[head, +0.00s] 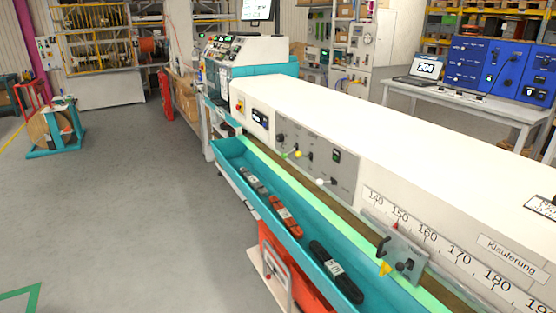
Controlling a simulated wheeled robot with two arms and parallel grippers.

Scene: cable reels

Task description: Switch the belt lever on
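A long white machine (330,110) runs from the centre to the lower right. On its front is a grey control panel (345,168) with several small controls. A lever with a white ball knob (320,181) sticks out low on the panel. A lever with a yellow knob (298,153) is up and left of it. I cannot read labels, so I cannot tell which is the belt lever or its position. A grey block with a black handle (405,262) sits lower right by the scale. Neither of my grippers is in view.
A teal trough (285,237) with dark and orange tools runs along the machine's front. A red frame (275,265) stands below it. Grey floor (130,220) to the left is open. A reel on a teal stand (55,130) stands far left.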

